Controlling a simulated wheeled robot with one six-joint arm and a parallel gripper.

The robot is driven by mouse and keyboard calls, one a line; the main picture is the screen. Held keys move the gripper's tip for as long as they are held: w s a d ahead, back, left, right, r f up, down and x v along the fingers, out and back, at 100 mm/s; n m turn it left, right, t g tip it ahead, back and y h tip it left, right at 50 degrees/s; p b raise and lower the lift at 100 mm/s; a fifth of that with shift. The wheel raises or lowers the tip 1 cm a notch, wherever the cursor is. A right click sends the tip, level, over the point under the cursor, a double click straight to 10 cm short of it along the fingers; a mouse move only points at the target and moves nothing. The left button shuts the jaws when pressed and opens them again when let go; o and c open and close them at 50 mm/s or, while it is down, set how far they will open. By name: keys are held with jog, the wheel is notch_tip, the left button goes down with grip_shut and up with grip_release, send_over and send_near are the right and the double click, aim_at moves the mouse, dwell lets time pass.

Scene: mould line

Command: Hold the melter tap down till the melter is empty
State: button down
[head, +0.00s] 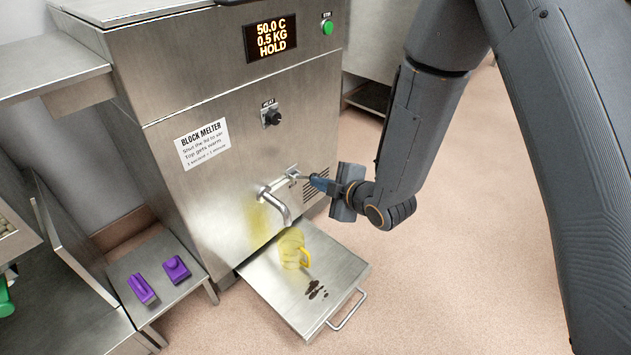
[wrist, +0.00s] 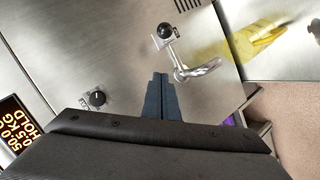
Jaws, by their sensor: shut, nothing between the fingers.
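The block melter (head: 215,115) is a steel cabinet; its display (head: 271,37) reads 50.0 C, 0.5 KG, HOLD. Its tap (head: 277,203) is a bent metal spout low on the front. In the wrist view the tap (wrist: 200,70) has a lever with a black knob (wrist: 165,30). A yellow see-through jug (head: 293,250) stands below the spout; I cannot tell how full it is. My gripper (head: 313,180) is shut and empty, just right of the tap.
The jug stands on a pulled-out steel tray (head: 265,275) with dark spots (head: 316,289) near its handle. A low shelf with two purple objects (head: 176,268) is at left. A dial (head: 272,117) and green button (head: 327,27) are on the melter. Floor is clear at right.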

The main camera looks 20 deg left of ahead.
aim_at(306, 177)
jog(key=w+a+f+b, duration=0.3)
jog(key=w+a+f, duration=0.2)
jog(key=w+f, duration=0.1)
jog(key=shift+w+f+b, duration=0.25)
jog(key=shift+w+b, duration=0.05)
jog(key=shift+w, duration=0.5)
jog(key=shift+d+f, duration=0.1)
